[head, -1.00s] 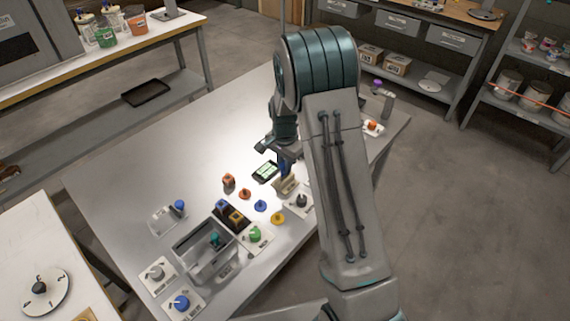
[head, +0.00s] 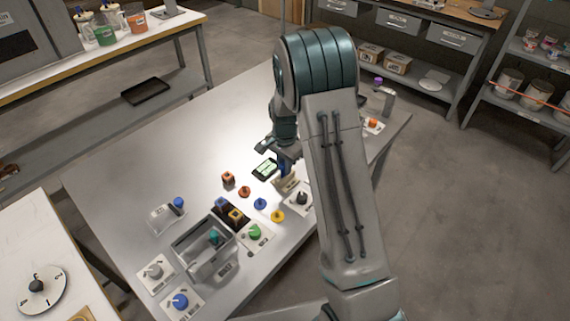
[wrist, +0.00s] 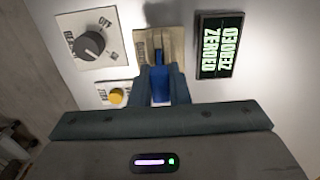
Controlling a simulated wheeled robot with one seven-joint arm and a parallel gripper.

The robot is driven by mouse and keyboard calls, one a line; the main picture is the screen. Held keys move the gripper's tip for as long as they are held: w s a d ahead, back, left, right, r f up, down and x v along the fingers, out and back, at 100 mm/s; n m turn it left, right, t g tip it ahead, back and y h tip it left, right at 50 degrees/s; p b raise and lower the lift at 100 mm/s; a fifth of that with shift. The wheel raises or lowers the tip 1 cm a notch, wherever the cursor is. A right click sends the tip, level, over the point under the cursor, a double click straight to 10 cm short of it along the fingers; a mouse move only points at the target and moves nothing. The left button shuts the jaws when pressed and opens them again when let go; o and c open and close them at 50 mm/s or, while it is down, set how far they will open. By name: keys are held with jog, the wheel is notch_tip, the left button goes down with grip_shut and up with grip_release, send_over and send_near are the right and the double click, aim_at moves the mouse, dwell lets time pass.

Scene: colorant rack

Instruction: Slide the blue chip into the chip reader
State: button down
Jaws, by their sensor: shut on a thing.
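My gripper (wrist: 158,86) is shut on the blue chip (wrist: 160,88), which stands upright between the fingers in the wrist view. The chip's far end points at a tan block (wrist: 172,40), apparently the chip reader. It lies straight ahead of the fingers, and a dark upright piece shows on it. In the head view my gripper (head: 283,163) is above the table, close to the tan block (head: 286,184), partly hidden by my arm. I cannot tell whether the chip touches the block or has entered a slot.
A dark display (wrist: 220,45) reading "ZEROED" lies right of the block. A knob plate (wrist: 90,43) and a yellow button (wrist: 117,96) are at its left.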

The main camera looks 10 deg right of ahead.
jog(key=shift+f+b, duration=0.55)
jog(key=shift+f, duration=0.25)
jog(key=c, duration=1.3)
grip_release()
notch_tip(320, 180, up, 14)
jog(key=b, duration=0.1)
jog(key=shift+f, duration=0.1)
